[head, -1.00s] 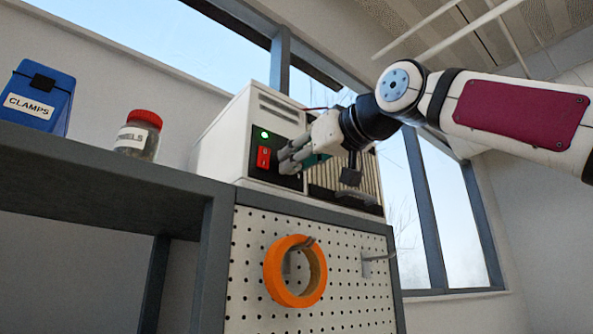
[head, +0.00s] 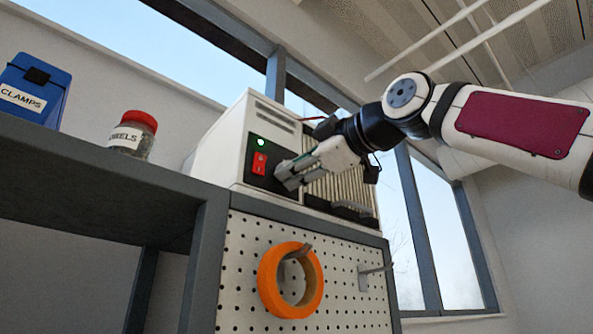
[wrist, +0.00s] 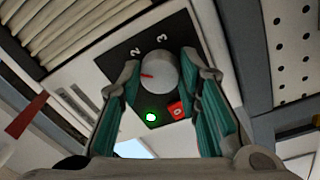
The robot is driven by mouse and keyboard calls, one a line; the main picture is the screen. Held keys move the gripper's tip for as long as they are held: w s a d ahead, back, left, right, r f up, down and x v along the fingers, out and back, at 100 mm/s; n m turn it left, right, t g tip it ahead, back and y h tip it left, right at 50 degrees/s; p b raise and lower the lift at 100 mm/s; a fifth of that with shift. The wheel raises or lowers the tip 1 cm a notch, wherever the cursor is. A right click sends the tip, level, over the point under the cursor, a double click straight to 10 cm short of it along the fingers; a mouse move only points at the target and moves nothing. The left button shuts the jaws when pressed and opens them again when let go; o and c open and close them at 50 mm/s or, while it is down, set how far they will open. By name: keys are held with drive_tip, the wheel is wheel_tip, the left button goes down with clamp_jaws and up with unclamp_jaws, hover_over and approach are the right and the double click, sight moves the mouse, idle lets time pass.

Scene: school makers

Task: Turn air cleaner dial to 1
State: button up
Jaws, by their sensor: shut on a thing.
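The air cleaner (head: 222,150) is a white box with a dark control panel, a lit green light (head: 261,142) and a red switch (head: 259,164). Its round grey dial (wrist: 160,76) shows in the wrist view, with a red pointer mark facing left. The numbers 2 and 3 show beside it; no 1 is visible, and the left finger covers part of the panel. My gripper (head: 284,177) is shut on the dial, its teal-padded fingers on either side in the wrist view (wrist: 160,62). In the head view the fingers hide the dial.
The air cleaner stands on a grey frame above a white pegboard (head: 240,285) with an orange tape ring (head: 270,285) on a hook. A jar (head: 134,136) with a red lid and a blue clamps box (head: 40,90) stand on the shelf at left.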

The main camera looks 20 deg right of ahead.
drive_tip(key=shift+r+n+g+y, duration=0.1)
drive_tip(key=shift+n+g+y, duration=0.3)
drive_tip(key=shift+n, duration=3.7)
drive_tip(key=o, duration=1.1)
drive_tip(key=shift+o, duration=0.2)
drive_tip(key=v, duration=1.2)
drive_tip(key=shift+f, duration=0.2)
